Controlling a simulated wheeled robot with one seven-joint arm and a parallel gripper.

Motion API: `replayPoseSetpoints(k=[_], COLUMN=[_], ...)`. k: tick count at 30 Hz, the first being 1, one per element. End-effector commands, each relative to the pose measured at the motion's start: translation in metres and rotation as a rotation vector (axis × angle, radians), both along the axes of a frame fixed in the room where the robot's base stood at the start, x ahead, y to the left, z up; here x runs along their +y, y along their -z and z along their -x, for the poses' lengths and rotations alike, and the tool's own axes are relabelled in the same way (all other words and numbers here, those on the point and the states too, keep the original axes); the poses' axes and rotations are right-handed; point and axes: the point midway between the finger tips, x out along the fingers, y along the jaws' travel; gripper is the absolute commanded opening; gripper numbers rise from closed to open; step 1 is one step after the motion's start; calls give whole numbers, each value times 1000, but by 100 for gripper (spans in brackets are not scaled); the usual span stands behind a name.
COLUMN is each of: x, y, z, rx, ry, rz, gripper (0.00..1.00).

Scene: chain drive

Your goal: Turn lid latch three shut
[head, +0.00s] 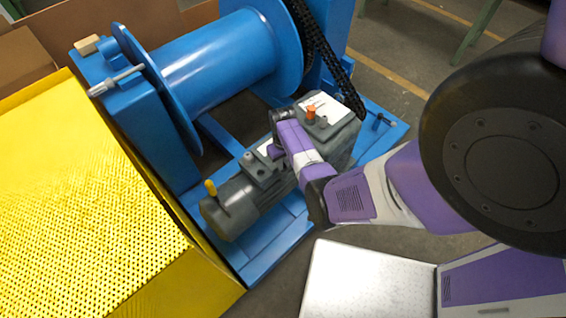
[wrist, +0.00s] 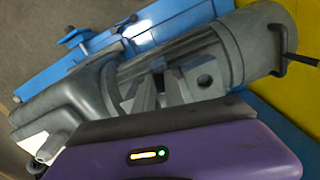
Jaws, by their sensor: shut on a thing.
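A grey motor with a gearbox (head: 335,130) sits on the blue frame; its terminal box (head: 262,168) is on top of the motor. My gripper (head: 275,150) reaches down to this box from the right. In the wrist view, my gripper's fingers (wrist: 158,90) are close together over the box, beside a grey block with a round hole (wrist: 205,79). The jaws are shut on a small part there, which I take as lid latch three; the fingers hide it, so its angle cannot be told.
A blue winch drum (head: 220,62) and a black chain (head: 325,50) stand behind the motor. A yellow perforated guard (head: 90,210) fills the left. An orange knob (head: 311,113) rises from the gearbox, and a yellow-handled lever (head: 211,188) from the motor's end.

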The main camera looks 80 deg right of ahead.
Motion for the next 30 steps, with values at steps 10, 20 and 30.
replayPoseSetpoints(k=[10, 20, 30], x=[-1, -1, -1], y=[0, 0, 0], z=[0, 0, 0], rx=[-1, -1, -1], ry=[-177, -224, -226], rz=[1, 1, 1], gripper=[0, 0, 18])
